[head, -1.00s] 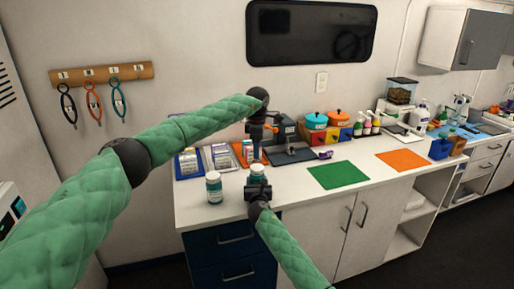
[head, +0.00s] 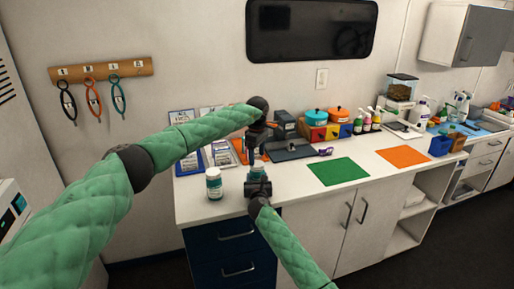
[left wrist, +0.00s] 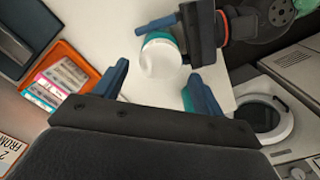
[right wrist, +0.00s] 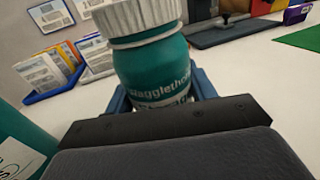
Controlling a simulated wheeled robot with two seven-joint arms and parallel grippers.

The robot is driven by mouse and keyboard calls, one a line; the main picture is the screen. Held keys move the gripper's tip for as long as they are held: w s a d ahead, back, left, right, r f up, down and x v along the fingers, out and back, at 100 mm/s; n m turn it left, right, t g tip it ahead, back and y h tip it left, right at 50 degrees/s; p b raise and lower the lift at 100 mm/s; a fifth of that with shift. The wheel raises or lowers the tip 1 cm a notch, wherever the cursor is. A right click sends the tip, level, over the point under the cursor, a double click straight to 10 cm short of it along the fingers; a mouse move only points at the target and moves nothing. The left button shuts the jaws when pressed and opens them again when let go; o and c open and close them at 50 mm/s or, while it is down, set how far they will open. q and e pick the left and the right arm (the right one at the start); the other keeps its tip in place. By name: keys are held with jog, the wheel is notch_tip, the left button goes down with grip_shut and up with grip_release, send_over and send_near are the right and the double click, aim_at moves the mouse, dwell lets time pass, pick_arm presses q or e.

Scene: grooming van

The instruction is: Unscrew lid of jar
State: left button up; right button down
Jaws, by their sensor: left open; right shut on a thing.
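A teal jar with a white ribbed lid stands upright in my right gripper (head: 258,188), which is shut on its body. The jar (right wrist: 155,65) fills the right wrist view, and part of its label shows. My left gripper (head: 257,158) points down from above the jar. In the left wrist view its two blue fingers are open, and the white lid (left wrist: 160,57) shows beyond the gap between them, towards the top of the picture. The fingers do not hold the lid. A second teal jar with a white lid (head: 214,184) stands on the counter to the left.
Card trays (head: 188,163) stand behind the second jar. A dark scale-like plate (head: 290,151) lies behind the held jar. A green mat (head: 338,172) and an orange mat (head: 403,157) lie to the right. The counter's front left part (head: 195,210) is clear.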

aim_at(257, 163)
pick_arm(q)
jog(key=shift+f, duration=1.6)
jog(key=c, duration=1)
jog(key=n, duration=0.5)
jog(key=shift+r, duration=0.1)
jog(key=n, duration=1.1)
pick_arm(e)
jog(key=shift+a, duration=0.1)
pick_arm(q)
jog(key=n, duration=0.4)
